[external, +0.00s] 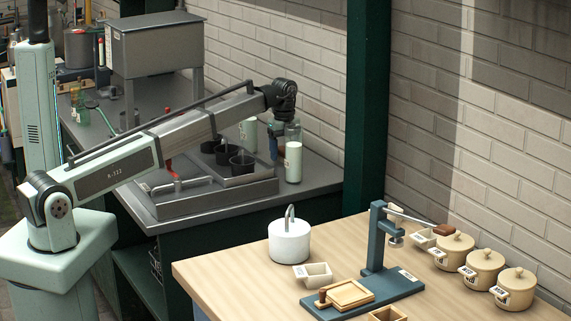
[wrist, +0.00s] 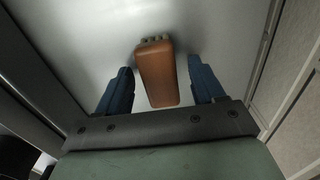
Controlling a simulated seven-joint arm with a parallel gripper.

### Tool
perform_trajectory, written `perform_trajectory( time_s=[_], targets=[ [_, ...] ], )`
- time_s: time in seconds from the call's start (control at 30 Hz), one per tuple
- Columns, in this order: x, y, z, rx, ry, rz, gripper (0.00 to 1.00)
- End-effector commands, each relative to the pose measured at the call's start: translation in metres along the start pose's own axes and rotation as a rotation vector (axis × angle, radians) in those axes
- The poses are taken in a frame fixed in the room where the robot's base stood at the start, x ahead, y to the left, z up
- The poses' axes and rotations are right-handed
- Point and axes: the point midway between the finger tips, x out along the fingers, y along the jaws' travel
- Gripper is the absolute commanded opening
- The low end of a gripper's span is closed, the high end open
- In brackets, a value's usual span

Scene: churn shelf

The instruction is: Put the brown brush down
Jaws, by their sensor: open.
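The brown brush (wrist: 157,75) is a rounded orange-brown block with pale bristle tufts at its far end. In the wrist view it lies against a smooth grey surface (wrist: 75,35). My gripper (wrist: 160,82) has its two blue fingers spread on either side of the brush, with a visible gap at each side. In the external view my gripper (external: 274,140) is low over the right back of the grey counter (external: 320,178), near the brick wall. The brush is too small and covered to make out clearly there.
A white canister (external: 293,163) and a glass jar stand close to the right of my gripper. Black cups (external: 242,163) sit in a grey tray to its left. A green post (external: 368,100) rises further right. A wooden table (external: 230,268) holds pots and a press.

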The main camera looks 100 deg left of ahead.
Motion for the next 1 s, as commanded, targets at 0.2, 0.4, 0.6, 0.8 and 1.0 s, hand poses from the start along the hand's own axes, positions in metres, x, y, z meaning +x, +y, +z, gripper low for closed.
perform_trajectory(
  time_s=[0.2,0.4,0.6,0.8,1.0],
  targets=[
    [-0.001,0.0,0.0,0.0,0.0,0.0,0.68],
    [-0.019,-0.001,0.0,0.0,0.0,-0.002,0.68],
    [-0.055,-0.001,0.0,0.0,0.0,-0.002,0.68],
    [-0.09,-0.001,0.0,0.0,0.0,-0.002,0.68],
    [-0.114,-0.001,0.0,0.0,0.0,-0.001,0.68]
  ],
)
